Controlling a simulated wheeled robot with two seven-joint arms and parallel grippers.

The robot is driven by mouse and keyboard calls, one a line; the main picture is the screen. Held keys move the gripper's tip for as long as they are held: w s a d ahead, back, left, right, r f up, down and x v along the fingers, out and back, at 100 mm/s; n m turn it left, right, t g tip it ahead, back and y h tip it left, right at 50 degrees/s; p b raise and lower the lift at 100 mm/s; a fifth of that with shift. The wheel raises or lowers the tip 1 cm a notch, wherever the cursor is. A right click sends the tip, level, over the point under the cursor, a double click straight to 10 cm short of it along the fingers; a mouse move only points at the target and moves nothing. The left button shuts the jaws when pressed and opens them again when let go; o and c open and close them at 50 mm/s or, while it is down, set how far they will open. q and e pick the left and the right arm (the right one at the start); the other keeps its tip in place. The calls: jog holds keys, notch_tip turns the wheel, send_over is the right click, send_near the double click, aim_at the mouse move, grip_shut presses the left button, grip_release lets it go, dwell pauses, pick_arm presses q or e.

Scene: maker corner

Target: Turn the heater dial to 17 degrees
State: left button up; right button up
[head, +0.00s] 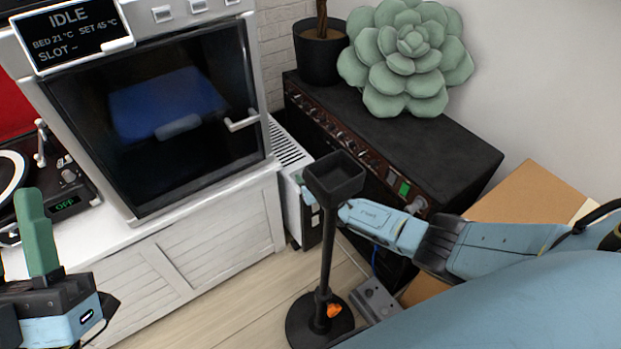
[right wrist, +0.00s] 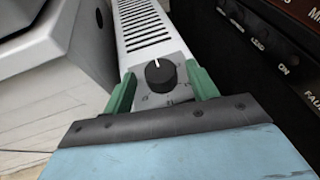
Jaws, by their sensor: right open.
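The heater (right wrist: 143,28) is a narrow white unit with a slotted top; in the head view the heater (head: 287,152) stands between the white cabinet and the black amplifier. Its round black dial (right wrist: 160,77) sits on the near end of the top, with a white pointer mark aimed roughly at the slots. The degree marks are too small to read. My right gripper (right wrist: 161,82) is open, with one green finger on each side of the dial and visible gaps to it. In the head view the dial is hidden. My left gripper (head: 38,235) is at the lower left, away from the heater.
A black stand with a square tray (head: 335,178) rises in front of the heater. A black amplifier (head: 400,135) with a green succulent (head: 410,55) is on the right. A printer-like machine (head: 150,110) and turntable (head: 40,180) are on the left. A cardboard box (head: 525,190) lies right.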

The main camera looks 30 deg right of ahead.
pick_arm(q)
jog(key=shift+s+a+r+t, duration=0.1)
jog(key=shift+s+r+t, duration=0.1)
jog(key=shift+s+t, duration=0.35)
pick_arm(e)
jog(key=shift+w+f, duration=0.2)
jog(key=shift+w, duration=0.2)
